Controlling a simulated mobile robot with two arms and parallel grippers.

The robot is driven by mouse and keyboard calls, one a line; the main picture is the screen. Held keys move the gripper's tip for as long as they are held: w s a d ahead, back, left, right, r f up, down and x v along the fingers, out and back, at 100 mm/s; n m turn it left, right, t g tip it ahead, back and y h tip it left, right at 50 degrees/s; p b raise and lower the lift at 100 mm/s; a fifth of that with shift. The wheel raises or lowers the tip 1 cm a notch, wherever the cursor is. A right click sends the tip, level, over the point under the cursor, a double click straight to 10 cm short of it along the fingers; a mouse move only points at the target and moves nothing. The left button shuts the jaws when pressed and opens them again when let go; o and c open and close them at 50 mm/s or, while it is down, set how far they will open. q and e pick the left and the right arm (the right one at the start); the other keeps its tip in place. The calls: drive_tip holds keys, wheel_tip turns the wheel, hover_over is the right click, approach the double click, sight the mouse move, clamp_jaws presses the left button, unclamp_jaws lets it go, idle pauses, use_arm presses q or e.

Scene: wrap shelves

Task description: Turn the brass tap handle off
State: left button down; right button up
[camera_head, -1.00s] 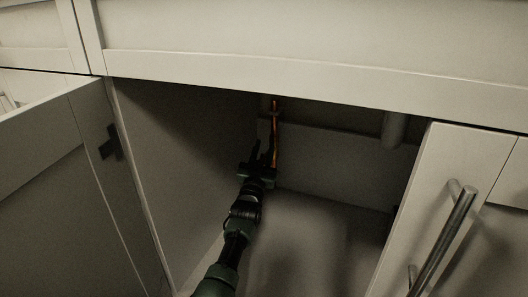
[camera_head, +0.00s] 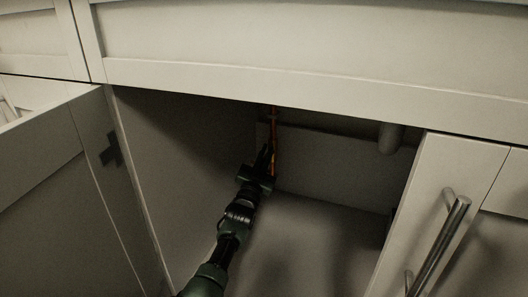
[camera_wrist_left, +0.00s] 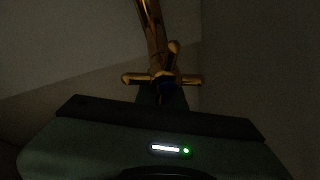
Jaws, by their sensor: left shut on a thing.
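The brass tap (camera_head: 275,128) is a thin orange-gold upright pipe at the back of the open cupboard under the counter. In the left wrist view its pipe (camera_wrist_left: 152,28) comes down from the top, and the brass handle (camera_wrist_left: 135,79) shows as a cross-shaped piece with arms to left and right. My left gripper (camera_head: 266,160) reaches into the cupboard to the tap. Its fingers are together at the handle and shut on it, though the grip itself is dark and partly hidden. My right gripper is in neither view.
The left cupboard door (camera_head: 45,190) stands open. The right door (camera_head: 430,195) has a metal bar handle (camera_head: 440,245). A pale pipe (camera_head: 391,137) hangs at the back right. The counter front (camera_head: 300,85) crosses above. The cupboard floor (camera_head: 310,235) is clear.

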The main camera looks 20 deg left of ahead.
use_arm(q)
drive_tip(key=shift+d+f+m+h, duration=0.1)
drive_tip(key=shift+d+m+h, duration=0.1)
drive_tip(key=shift+m+h, duration=0.55)
drive_tip(key=shift+d+f+m+h, duration=0.15)
drive_tip(key=shift+m+h, duration=0.15)
drive_tip(key=shift+m, duration=0.8)
drive_tip(key=shift+d+f+m+h, duration=0.1)
drive_tip(key=shift+d+m+h, duration=0.1)
drive_tip(key=shift+m+h, duration=0.55)
drive_tip(key=shift+m, duration=0.3)
drive_tip(key=c, duration=1.5)
unclamp_jaws()
drive_tip(key=shift+p, duration=0.3)
